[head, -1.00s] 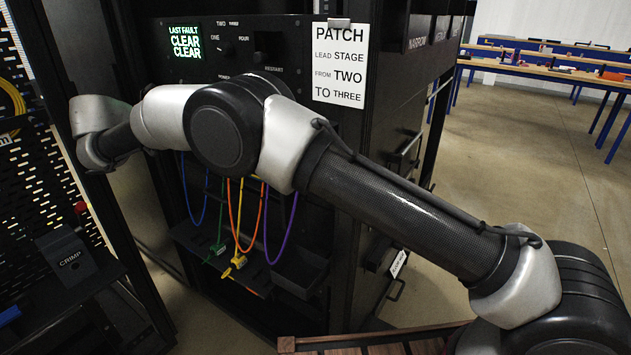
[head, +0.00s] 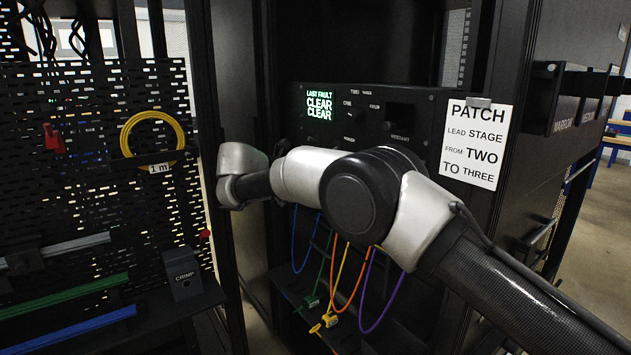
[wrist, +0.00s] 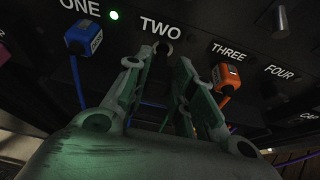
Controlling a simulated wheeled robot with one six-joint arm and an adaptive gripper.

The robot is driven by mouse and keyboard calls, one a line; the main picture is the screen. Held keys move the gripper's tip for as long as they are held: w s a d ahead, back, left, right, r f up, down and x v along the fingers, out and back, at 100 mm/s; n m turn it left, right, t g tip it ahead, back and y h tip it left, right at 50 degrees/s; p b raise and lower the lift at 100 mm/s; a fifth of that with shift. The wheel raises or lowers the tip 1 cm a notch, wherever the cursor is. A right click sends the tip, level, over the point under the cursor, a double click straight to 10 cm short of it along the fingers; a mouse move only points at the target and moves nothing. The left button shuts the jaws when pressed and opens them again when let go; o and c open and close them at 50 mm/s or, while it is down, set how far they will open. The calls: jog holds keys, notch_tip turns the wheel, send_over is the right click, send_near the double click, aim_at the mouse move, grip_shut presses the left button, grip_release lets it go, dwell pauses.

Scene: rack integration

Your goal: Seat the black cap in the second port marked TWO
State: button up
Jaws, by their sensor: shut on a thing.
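In the wrist view my gripper (wrist: 160,68) points up at the panel, its two fingers spread around a dark thing just below the TWO label (wrist: 161,27). I take this to be the black cap, though its outline is lost against the dark panel. A small pale ring (wrist: 163,47), possibly the rim of port TWO, shows just above the fingertips. I cannot tell whether the cap touches the port. In the head view my arm covers this part of the panel and the gripper does not show.
A blue plug (wrist: 84,38) sits under ONE and an orange plug (wrist: 227,78) under THREE, close on either side. Their cables hang below. In the head view, a patch notice (head: 477,142) hangs on the rack.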

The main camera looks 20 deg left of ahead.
jog(key=shift+w+d, duration=1.25)
jog(key=shift+w, duration=0.3)
dwell(0.4)
jog(key=o, duration=1.1)
jog(key=shift+c, duration=0.2)
jog(key=v, duration=1.2)
